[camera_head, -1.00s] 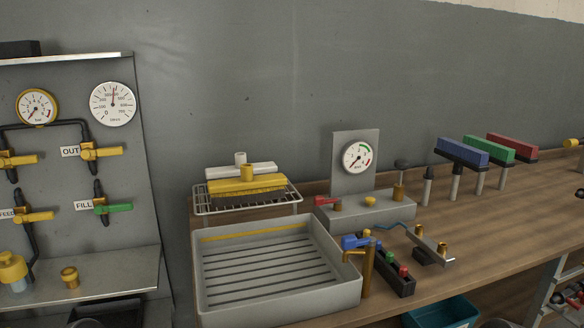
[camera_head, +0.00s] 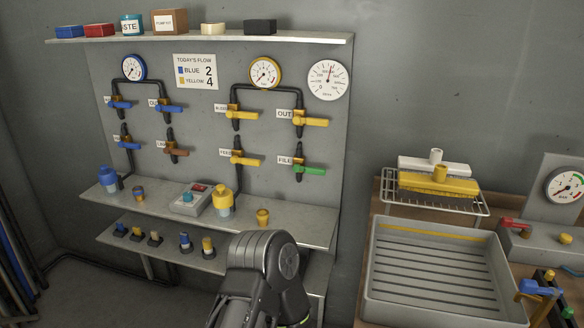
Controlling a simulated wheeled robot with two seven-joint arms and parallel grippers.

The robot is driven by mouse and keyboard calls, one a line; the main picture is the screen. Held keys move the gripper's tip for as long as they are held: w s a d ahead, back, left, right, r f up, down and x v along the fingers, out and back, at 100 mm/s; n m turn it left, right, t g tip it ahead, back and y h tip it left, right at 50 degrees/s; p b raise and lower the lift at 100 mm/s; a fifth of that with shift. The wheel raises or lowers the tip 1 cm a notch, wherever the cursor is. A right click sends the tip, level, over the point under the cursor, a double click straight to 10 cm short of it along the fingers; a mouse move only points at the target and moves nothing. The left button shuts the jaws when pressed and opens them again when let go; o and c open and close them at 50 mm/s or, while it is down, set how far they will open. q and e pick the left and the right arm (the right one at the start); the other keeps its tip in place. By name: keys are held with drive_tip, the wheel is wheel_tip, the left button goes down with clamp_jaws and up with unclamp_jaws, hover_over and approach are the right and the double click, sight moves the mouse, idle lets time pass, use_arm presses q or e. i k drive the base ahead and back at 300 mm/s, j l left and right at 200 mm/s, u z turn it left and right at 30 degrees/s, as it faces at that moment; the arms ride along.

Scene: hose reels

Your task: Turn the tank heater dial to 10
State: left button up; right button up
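I see no dial with a readable heater label. A grey box (camera_head: 190,199) with a teal knob (camera_head: 187,197) and a red part on top sits on the upper wall-panel shelf; I cannot tell if it is the tank heater. A large white round dial (camera_head: 328,80) with a red pointer is at the panel's upper right; its label is too small to read. A dark link of one of my arms rises at the bottom centre, in front of the lower shelf. Neither gripper shows.
A blue bottle (camera_head: 109,178) and a yellow bottle (camera_head: 222,199) flank the grey box. A grey ribbed sink tray (camera_head: 440,313) and a wire rack (camera_head: 386,199) stand on the bench at right.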

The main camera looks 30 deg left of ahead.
sight(187, 197)
drive_tip(key=u, duration=1.8)
drive_tip(key=i+j+z, duration=0.15)
drive_tip(key=z, duration=0.85)
drive_tip(key=i+j+z, duration=0.15)
drive_tip(key=j+z, duration=0.25)
drive_tip(key=j, duration=0.45)
drive_tip(key=j+z, duration=0.45)
drive_tip(key=j, duration=1.3)
drive_tip(key=i, duration=0.05)
